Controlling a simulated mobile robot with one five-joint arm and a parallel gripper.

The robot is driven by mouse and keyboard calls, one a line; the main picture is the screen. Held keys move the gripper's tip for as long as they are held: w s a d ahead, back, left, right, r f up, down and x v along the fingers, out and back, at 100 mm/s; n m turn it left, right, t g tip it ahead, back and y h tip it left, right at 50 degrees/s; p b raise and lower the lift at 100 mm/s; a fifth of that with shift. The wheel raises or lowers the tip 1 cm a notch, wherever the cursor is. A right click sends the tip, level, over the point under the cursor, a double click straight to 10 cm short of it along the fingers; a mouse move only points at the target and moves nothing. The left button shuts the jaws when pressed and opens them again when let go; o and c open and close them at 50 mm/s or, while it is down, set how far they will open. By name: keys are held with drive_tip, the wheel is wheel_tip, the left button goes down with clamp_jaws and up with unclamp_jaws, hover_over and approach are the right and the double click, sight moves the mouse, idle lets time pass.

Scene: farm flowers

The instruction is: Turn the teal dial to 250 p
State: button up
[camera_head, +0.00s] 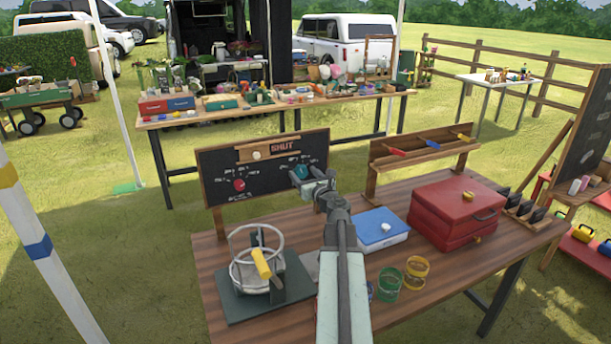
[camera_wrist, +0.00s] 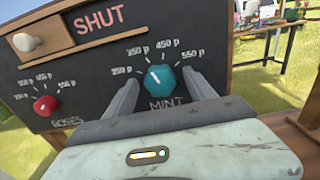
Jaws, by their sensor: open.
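The teal dial (camera_wrist: 161,79) is a faceted knob on the black board (camera_wrist: 85,80), above the word MINT. Price marks from 250 p at its left to 550 p at its right arc over it. Its white line points up and left, roughly toward 350 p. My gripper (camera_wrist: 160,87) is open, with one finger on each side of the dial in the wrist view. I cannot tell whether the fingers touch it. In the head view my gripper (camera_head: 312,184) is in front of the board, just below the teal dial (camera_head: 303,171).
A red dial (camera_wrist: 45,106) is left of the teal one. A SHUT sign with a pale knob (camera_wrist: 25,42) is above. On the wooden table (camera_head: 460,262) stand a wire-ring device (camera_head: 257,262), a blue-lidded box (camera_head: 380,226) and red cases (camera_head: 455,210).

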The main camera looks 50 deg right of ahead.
drive_tip(key=c, duration=1)
drive_tip(key=shift+s+d, duration=0.1)
drive_tip(key=shift+s, duration=0.05)
drive_tip(key=c, duration=0.3)
drive_tip(key=shift+c, duration=0.2)
drive_tip(key=n, duration=0.4)
drive_tip(key=shift+a, duration=0.2)
drive_tip(key=shift+w+a+n, duration=0.1)
drive_tip(key=shift+w+n, duration=0.1)
drive_tip(key=shift+n, duration=1.8)
